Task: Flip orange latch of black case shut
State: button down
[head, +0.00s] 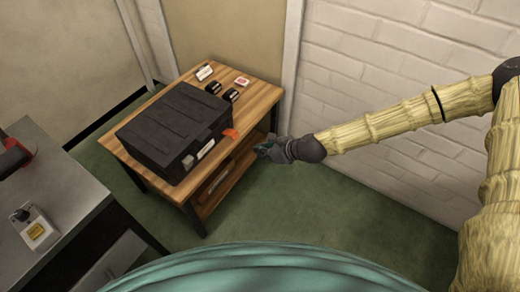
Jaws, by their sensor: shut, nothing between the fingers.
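The black case (172,125) lies with its lid down on a wooden table (262,97). The orange latch (230,134) sticks out from the case's right side, near its right front corner. It appears to stand away from the case wall. My gripper (262,150) is shut and empty, to the right of and a little below the latch in the picture. A small gap shows between the gripper and the latch. The exact depth between them cannot be told.
Small black items (231,95), a white card (204,72) and a red-and-white box (242,81) sit at the table's back. A white brick wall (390,75) stands to the right. A grey cabinet (60,185) with a white device (38,229) stands at left. Green floor lies between.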

aim_at(231, 134)
jog(key=w+a+f+b, duration=0.1)
jog(key=w+a, duration=0.3)
jog(key=a, duration=0.2)
jog(key=shift+w+f, duration=0.15)
jog(key=shift+w, duration=0.05)
dwell(0.4)
dwell(0.5)
jog(key=shift+r+p, duration=0.3)
jog(key=shift+p, duration=0.5)
